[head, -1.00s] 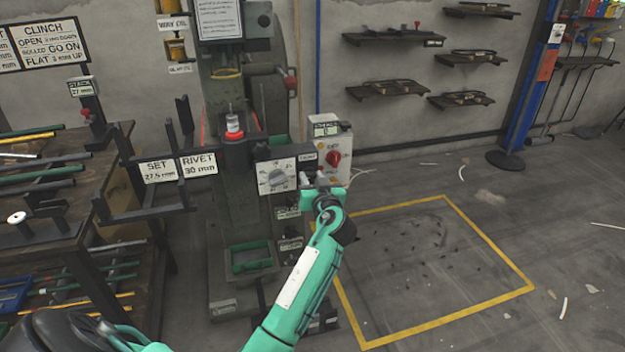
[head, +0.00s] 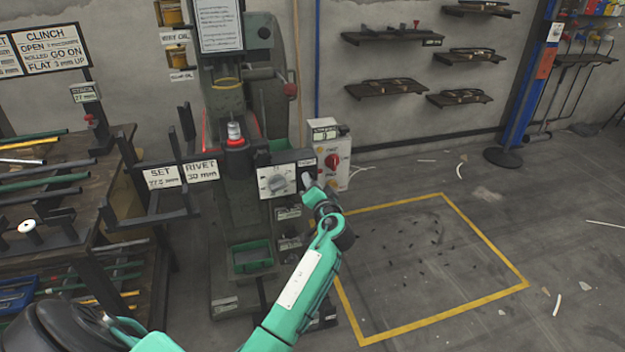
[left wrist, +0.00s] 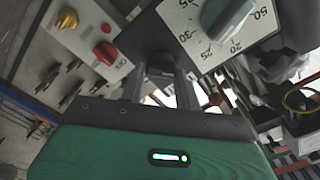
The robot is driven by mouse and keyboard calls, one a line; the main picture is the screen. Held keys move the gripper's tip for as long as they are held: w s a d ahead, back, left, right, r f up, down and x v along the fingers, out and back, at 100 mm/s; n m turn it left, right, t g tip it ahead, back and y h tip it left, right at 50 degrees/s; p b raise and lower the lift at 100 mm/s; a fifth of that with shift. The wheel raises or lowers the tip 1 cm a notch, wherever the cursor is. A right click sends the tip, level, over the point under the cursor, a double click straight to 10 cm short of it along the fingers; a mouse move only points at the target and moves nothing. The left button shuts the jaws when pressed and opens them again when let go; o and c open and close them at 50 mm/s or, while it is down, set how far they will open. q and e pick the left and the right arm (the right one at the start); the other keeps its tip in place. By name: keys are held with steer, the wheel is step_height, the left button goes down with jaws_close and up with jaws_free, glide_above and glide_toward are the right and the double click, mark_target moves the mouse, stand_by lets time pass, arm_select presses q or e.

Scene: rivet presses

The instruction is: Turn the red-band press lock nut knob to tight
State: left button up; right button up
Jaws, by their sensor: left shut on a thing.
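The press (head: 228,90) stands in the middle of the head view, with a red ring (head: 236,142) at its tool. On its front is a white dial plate with a large grey dial knob (head: 278,183); this knob looks green-grey in the left wrist view (left wrist: 226,17). At the plate's right end is a small label, too blurred to read surely. My left gripper (head: 308,182) is at that right end. In the left wrist view its fingers (left wrist: 163,88) are closed around a dark lock nut knob (left wrist: 160,62), mostly hidden between them. The knob's pointer direction is not visible.
A white control box with a red rotary switch (head: 332,160) stands just right of my left gripper. A dark bracket (head: 160,210) and a rack of rods (head: 50,180) are on the left. The yellow-outlined floor area (head: 430,270) at right holds only small scraps.

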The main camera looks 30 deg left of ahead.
arm_select(q)
steer(key=shift+f+m+p, duration=0.2)
steer(key=shift+m+p, duration=2.4)
steer(key=shift+m, duration=1.5)
arm_select(e)
step_height(320, 180, down, 9)
steer(key=d+g+h, duration=0.1)
steer(key=g, duration=0.1)
steer(key=shift+s+d+g, duration=0.35)
steer(key=shift+g, duration=0.05)
arm_select(q)
steer(key=o, duration=1)
steer(key=shift+d, duration=0.1)
